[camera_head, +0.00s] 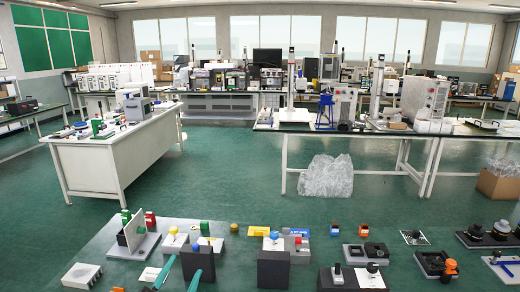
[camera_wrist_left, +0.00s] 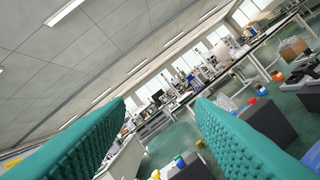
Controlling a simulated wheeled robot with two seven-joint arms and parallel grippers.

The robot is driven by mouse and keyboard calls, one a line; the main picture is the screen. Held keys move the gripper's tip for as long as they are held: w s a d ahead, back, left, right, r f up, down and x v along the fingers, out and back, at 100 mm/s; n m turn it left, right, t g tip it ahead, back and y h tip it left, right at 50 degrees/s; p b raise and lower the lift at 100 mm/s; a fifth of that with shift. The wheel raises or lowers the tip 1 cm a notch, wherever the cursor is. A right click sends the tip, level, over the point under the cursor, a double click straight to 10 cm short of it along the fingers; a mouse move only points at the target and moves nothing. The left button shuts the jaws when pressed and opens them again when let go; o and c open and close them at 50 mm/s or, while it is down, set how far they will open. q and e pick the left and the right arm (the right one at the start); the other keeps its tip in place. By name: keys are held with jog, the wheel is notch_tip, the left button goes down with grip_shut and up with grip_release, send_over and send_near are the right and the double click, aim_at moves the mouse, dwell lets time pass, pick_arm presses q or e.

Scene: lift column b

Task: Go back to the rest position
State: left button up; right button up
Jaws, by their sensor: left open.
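My left gripper (camera_head: 180,274) shows at the bottom edge of the head view, left of centre, as two teal fingertips. In the left wrist view its two ridged teal fingers (camera_wrist_left: 160,108) stand well apart with nothing held between them. The view there is tilted, with the ceiling at upper left and the room beyond. In the head view the fingertips appear in front of a dark block (camera_head: 205,262) on the near table; I cannot tell the gap between them. My right gripper is in neither view.
The near green table (camera_head: 235,265) carries several small parts: a grey holder with an upright plate (camera_head: 135,229), another dark block (camera_head: 273,270), and black and orange fittings (camera_head: 449,266) at right. A white bench (camera_head: 110,160) and open green floor (camera_head: 230,170) lie beyond.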

pick_arm(q)
jog(key=s+a+f+n+g+y, duration=0.2)
jog(key=s+f+n+g, duration=0.1)
jog(key=s+f+g, duration=0.1)
jog(key=s+a+f+n+g+y, duration=0.2)
jog(key=s+f+g, duration=0.2)
jog(key=s+f, duration=0.3)
jog(key=s+a+f+n+g+y, duration=0.2)
jog(key=s+f+n+g, duration=0.1)
jog(key=f, duration=0.6)
jog(key=shift+s+a+f+n+g, duration=0.15)
jog(key=shift+s+n+g, duration=0.15)
jog(key=shift+s+g, duration=0.85)
jog(key=s+d+f+g+h, duration=0.1)
jog(key=s+f+g, duration=0.25)
jog(key=s, duration=0.55)
notch_tip(320, 180, down, 27)
jog(key=s+g, duration=0.1)
jog(key=s, duration=0.1)
jog(key=s+a+f+g, duration=0.1)
jog(key=s+a+f, duration=0.1)
jog(key=s+f, duration=1.2)
jog(key=shift+s+a+f+g, duration=0.25)
jog(key=shift+s+g, duration=0.05)
jog(key=shift+s, duration=0.5)
